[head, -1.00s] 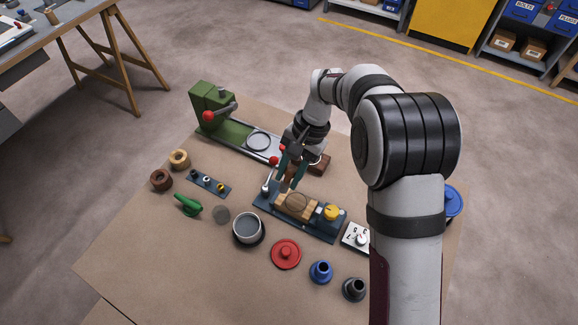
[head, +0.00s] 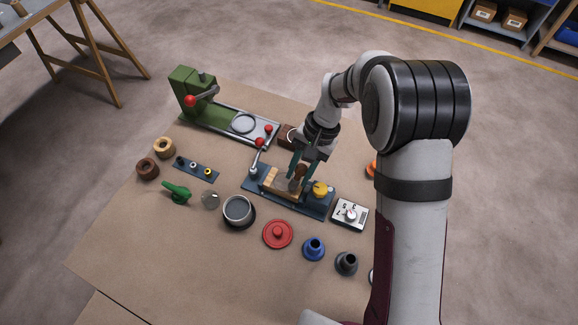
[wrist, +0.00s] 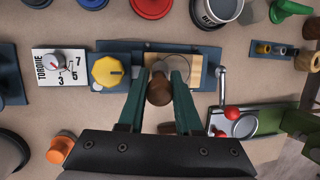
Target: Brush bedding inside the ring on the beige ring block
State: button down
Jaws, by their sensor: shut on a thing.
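The beige ring block (head: 269,181) is seated in a dark blue fixture (head: 318,209) near the middle of the bench. It also shows in the wrist view (wrist: 192,70). My gripper (head: 300,176) is shut on a brush with a rounded brown handle (wrist: 159,90). The brush is over the right part of the block in the head view, its lower end close to the block's top. I cannot tell whether it touches. The ring on the block is mostly hidden by the brush and fingers.
A yellow knob (head: 321,188) sits on the fixture beside the block, and a lever (head: 256,160) stands at its other end. A torque dial (head: 349,213) lies to the right. A green press (head: 194,95) stands behind. A grey cup (head: 237,210) and red lid (head: 278,234) are in front.

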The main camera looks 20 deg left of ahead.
jog(key=shift+a, duration=2.55)
jog(key=shift+w+a, duration=0.35)
jog(key=shift+w, duration=0.05)
jog(key=shift+d, duration=3)
jog(key=shift+a, duration=2.65)
jog(key=shift+a+r, duration=0.2)
jog(key=shift+r, duration=0.6)
jog(key=shift+a+r, duration=0.15)
jog(key=shift+r, duration=3.1)
